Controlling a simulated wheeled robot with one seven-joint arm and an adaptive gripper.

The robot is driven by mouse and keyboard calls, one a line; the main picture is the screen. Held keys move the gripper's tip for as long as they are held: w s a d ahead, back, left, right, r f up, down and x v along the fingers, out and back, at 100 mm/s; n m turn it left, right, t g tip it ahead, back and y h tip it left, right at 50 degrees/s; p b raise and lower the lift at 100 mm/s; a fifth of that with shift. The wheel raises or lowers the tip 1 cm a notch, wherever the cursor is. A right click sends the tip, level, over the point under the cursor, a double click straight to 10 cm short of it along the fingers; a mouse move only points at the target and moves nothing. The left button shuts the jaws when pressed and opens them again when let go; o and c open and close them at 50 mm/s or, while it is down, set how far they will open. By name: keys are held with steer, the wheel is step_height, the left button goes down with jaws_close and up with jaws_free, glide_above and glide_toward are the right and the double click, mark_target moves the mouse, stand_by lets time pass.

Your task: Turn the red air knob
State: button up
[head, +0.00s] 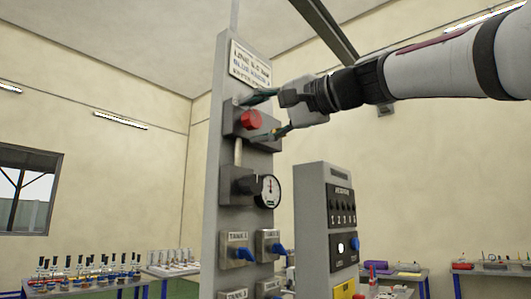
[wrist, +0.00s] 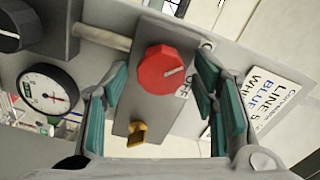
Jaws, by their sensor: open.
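The red air knob (head: 251,120) sits on a grey block high on the tall grey panel, below a printed sign. In the wrist view the red knob (wrist: 162,70) shows a pale pointer line, with part of an "OFF" label beside it. My gripper (head: 268,113) is open in front of the panel, with one finger above the knob and one below it in the head view. In the wrist view its teal-padded fingers (wrist: 165,85) stand on either side of the knob, with visible gaps. I cannot tell how far the fingertips are from the block.
A gauge (head: 267,191) and blue-handled valves (head: 238,250) are lower on the panel (head: 226,90). A brass fitting (wrist: 137,133) juts from the knob's block. A second grey cabinet (head: 342,215) stands to the right. Tables with small items stand behind.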

steer(key=v, duration=1.2)
steer(key=shift+f, duration=0.1)
steer(key=s+d+f+n+g+h+p, duration=0.1)
steer(key=s+d+f+h, duration=0.3)
steer(key=f, duration=1.1)
steer(key=s+d+f+n+g+h+p, duration=0.1)
steer(key=s+d+f+g+h+p, duration=0.2)
steer(key=s+f, duration=0.8)
steer(key=s+d+f+n+g+h+p, duration=0.1)
steer(key=s+d+f+h, duration=0.4)
steer(key=f, duration=1.5)
steer(key=shift+s+d+f+n+g+h+p, duration=0.4)
steer(key=shift+s+g+h+p, duration=0.3)
steer(key=shift+s+g+h, duration=0.35)
steer(key=shift+s+a+r, duration=0.1)
